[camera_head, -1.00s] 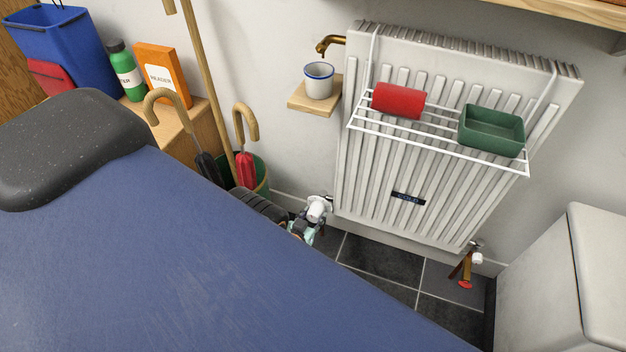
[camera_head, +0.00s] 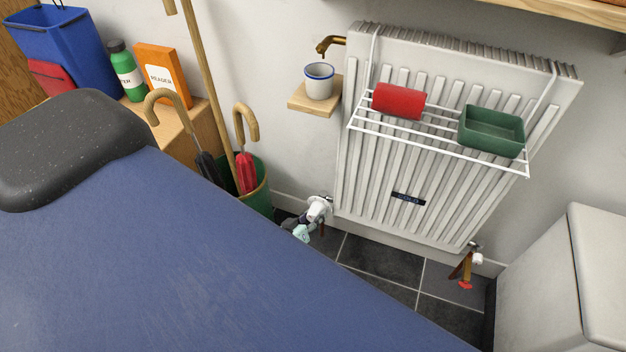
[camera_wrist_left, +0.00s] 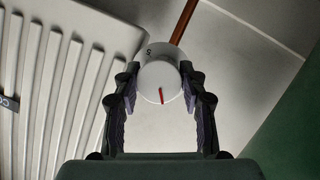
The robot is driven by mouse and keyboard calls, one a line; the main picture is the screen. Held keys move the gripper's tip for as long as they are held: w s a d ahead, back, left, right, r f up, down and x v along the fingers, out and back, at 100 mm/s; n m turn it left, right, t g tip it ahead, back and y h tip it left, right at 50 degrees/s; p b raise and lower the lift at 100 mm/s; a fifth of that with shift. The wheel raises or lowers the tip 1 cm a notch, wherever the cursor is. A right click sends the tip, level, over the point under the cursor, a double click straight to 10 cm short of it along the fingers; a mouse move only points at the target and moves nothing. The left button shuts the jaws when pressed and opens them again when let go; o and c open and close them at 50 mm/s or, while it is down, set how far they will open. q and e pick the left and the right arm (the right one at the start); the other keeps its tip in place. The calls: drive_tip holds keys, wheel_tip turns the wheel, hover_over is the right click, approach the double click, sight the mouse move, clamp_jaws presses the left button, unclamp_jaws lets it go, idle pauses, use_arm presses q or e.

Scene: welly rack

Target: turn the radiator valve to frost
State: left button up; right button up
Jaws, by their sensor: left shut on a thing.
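The radiator valve (camera_head: 318,207) is a white round knob at the lower left corner of the white radiator (camera_head: 440,140). In the left wrist view the knob (camera_wrist_left: 152,77) faces me, with a red mark low on its face and a "5" on its upper left edge. My left gripper (camera_wrist_left: 160,88) is shut on the knob, with one dark finger on each side. In the head view only a small pale teal and dark part of my left gripper (camera_head: 303,231) shows, just below the valve. My right gripper is not in view.
A green bin (camera_head: 258,195) with umbrellas stands left of the valve. A wire rack (camera_head: 440,140) on the radiator holds a red roll (camera_head: 398,101) and a green tray (camera_head: 491,131). A mug (camera_head: 319,80) sits on a small shelf. Dark floor tiles (camera_head: 380,262) are clear.

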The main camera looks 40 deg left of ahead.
use_arm(q)
drive_tip(key=shift+n, duration=0.3)
drive_tip(key=o, duration=1.2)
drive_tip(key=shift+c, duration=0.2)
drive_tip(key=shift+m, duration=0.4)
